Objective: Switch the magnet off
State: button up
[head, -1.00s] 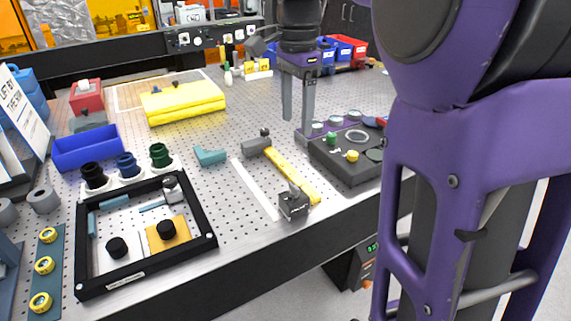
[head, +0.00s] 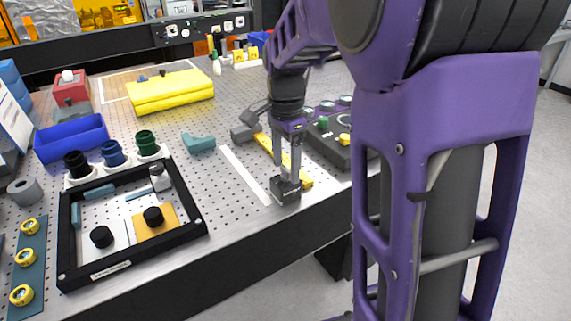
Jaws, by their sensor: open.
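A small dark block (head: 286,194), which looks like the magnet, sits on the perforated table top near its front edge. The switch on the block is hidden behind the fingers.
A white strip (head: 245,175) lies left of the block. A black-framed tray (head: 192,200) with knobs stands further left. A dark panel with round parts (head: 325,148) stands to the right. A teal piece (head: 198,144) and a yellow cloth-like stack (head: 170,91) lie behind.

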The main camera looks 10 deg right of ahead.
jog(key=shift+c, duration=0.3)
grip_shut()
jog(key=shift+n, duration=0.4)
jog(key=n+p, duration=0.3)
jog(key=n, duration=0.2)
jog(key=shift+r+n, duration=0.1)
jog(key=shift+n, duration=0.2)
jog(key=n+p, duration=0.1)
jog(key=n, duration=0.2)
jog(key=shift+n, duration=0.3)
jog(key=n+p, duration=0.1)
jog(key=n, duration=0.3)
jog(key=shift+w, duration=0.1)
dwell(0.6)
jog(key=shift+o, duration=0.3)
grip_release()
